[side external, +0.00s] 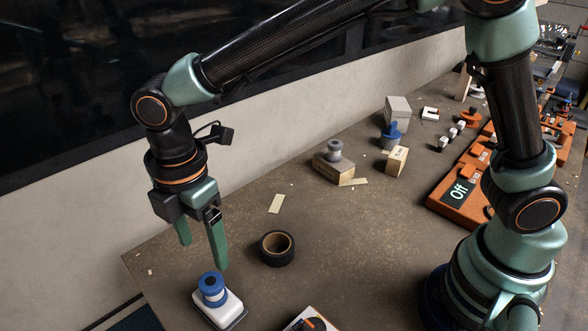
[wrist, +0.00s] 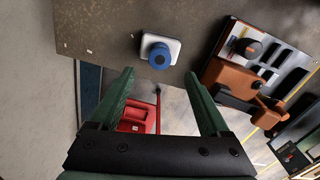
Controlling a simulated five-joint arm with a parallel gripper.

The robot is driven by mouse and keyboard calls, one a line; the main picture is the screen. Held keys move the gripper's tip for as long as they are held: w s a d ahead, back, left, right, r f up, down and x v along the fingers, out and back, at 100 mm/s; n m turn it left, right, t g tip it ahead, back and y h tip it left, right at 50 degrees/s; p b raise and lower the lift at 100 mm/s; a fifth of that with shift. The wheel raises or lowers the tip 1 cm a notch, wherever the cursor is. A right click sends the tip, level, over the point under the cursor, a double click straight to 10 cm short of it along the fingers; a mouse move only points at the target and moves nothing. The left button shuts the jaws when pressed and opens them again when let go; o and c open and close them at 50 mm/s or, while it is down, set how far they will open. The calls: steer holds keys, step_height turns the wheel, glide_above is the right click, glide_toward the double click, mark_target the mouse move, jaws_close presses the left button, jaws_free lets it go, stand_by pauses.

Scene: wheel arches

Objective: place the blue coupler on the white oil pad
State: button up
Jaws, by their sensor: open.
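The blue coupler (side external: 212,288) stands upright on the white oil pad (side external: 227,313), near the table's front left edge. In the wrist view the coupler (wrist: 159,60) covers part of the pad (wrist: 148,40), and bare pad shows around it. My gripper (side external: 204,252) is open and empty, with its fingers above the coupler and apart from it. In the wrist view my gripper (wrist: 159,75) has its green fingers spread wide, one on each side of the coupler's line, with the coupler slightly beyond their tips.
A black tape roll (side external: 277,248) lies right of the pad. Farther back are a wooden block (side external: 333,170) with a grey spool on top, another blue piece (side external: 391,136) and a small wooden block (side external: 396,161). An orange tool holder (wrist: 235,78) stands right in the wrist view.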

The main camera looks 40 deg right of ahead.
steer(key=w+d+r+m+t+y, duration=0.1)
steer(key=d+r+m, duration=0.3)
steer(key=d, duration=0.3)
steer(key=w+d+r+m+t, duration=0.1)
steer(key=d+r+m, duration=0.3)
steer(key=d, duration=0.3)
steer(key=s+d+m+t, duration=0.1)
steer(key=s+d+m, duration=0.2)
steer(key=d+m, duration=0.3)
steer(key=s+d+r+m+t+h, duration=0.1)
steer(key=s+d+m+t, duration=0.1)
steer(key=d+m, duration=0.4)
steer(key=s+d, duration=0.1)
steer(key=d, duration=0.3)
steer(key=shift+s+r+m+t, duration=0.2)
steer(key=shift+s+m+t, duration=0.1)
